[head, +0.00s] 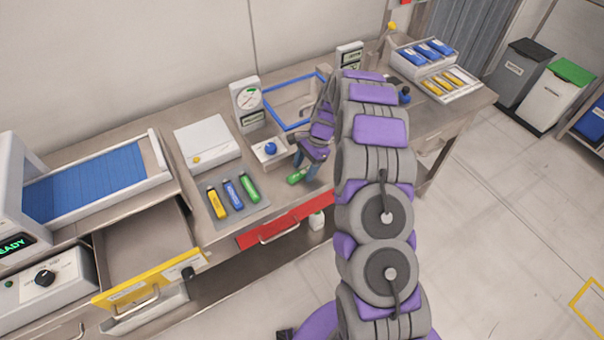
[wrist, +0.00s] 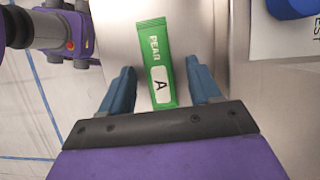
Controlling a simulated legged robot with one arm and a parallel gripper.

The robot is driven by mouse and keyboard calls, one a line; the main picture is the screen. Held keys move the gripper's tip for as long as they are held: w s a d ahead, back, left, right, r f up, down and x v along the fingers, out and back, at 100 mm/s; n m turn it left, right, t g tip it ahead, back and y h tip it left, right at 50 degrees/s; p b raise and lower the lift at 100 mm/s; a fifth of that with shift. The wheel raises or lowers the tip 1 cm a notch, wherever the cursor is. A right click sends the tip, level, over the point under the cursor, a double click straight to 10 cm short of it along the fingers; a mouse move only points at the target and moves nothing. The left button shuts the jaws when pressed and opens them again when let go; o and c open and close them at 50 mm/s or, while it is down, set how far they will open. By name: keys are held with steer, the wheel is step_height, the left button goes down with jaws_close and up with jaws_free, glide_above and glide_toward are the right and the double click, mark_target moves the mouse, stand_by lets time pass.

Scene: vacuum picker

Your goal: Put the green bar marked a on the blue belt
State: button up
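The green bar marked A (wrist: 156,62) lies on the grey bench top, and its label reads "PEAR" and "A" in the wrist view. In the head view the bar (head: 296,177) shows partly beside my gripper (head: 311,165). In the wrist view my gripper (wrist: 160,92) is open, with one blue finger on each side of the bar's near end and gaps between. The blue belt (head: 88,182) is at the left of the bench in the head view, with nothing on it.
A grey mat (head: 237,207) holds a yellow, a blue and a green bar. A yellow-fronted drawer (head: 150,282) stands open below the belt. A blue-knobbed box (head: 269,151), a dial gauge (head: 247,103) and a blue-rimmed tray (head: 290,123) stand behind my gripper.

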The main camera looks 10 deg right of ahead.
jaws_close()
stand_by(0.4)
